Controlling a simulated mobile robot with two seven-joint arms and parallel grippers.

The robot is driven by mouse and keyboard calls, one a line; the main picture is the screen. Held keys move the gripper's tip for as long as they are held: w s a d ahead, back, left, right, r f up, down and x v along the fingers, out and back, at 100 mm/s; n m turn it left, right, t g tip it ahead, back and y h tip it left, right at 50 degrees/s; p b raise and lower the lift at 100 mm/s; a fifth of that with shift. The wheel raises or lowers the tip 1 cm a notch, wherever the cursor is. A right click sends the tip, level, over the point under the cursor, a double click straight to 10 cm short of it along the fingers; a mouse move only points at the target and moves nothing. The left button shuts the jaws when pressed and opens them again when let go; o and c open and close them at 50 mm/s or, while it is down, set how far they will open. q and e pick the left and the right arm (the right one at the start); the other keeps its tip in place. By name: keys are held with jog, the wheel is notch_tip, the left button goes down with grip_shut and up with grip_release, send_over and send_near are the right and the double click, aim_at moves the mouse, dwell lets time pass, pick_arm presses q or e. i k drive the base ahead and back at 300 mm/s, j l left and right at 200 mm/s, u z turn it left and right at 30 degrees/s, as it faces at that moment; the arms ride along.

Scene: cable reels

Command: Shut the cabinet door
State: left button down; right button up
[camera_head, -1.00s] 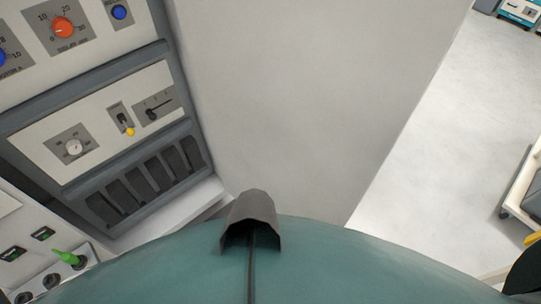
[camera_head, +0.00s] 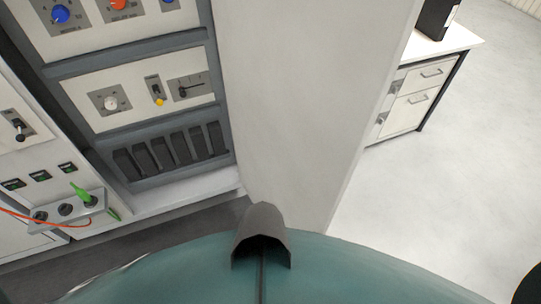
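The cabinet door (camera_head: 290,95) is a large plain light grey panel in the middle of the head view. It stands open, to the right of the cabinet's control panels (camera_head: 185,92), and its far edge reaches out toward the right. The cabinet front shows knobs, a yellow-tipped switch (camera_head: 159,101) and dark vent slots (camera_head: 170,150). Neither of my grippers is in view. My own teal body fills the bottom of the picture and hides what lies below.
A green plug (camera_head: 82,193) and an orange cable (camera_head: 25,217) are at the lower left panel. A white drawer unit (camera_head: 412,97) with a black binder (camera_head: 436,18) on top stands at the upper right. The pale floor (camera_head: 430,200) to the right of the door is clear.

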aim_at(308, 83)
jog(key=l+u, duration=0.3)
jog(key=l, duration=0.2)
jog(key=l+u, duration=0.3)
jog(key=l, duration=0.2)
jog(key=l+u, duration=0.3)
jog(key=l, duration=0.2)
jog(key=l+u, duration=0.3)
jog(key=l, duration=0.15)
jog(key=k, duration=0.05)
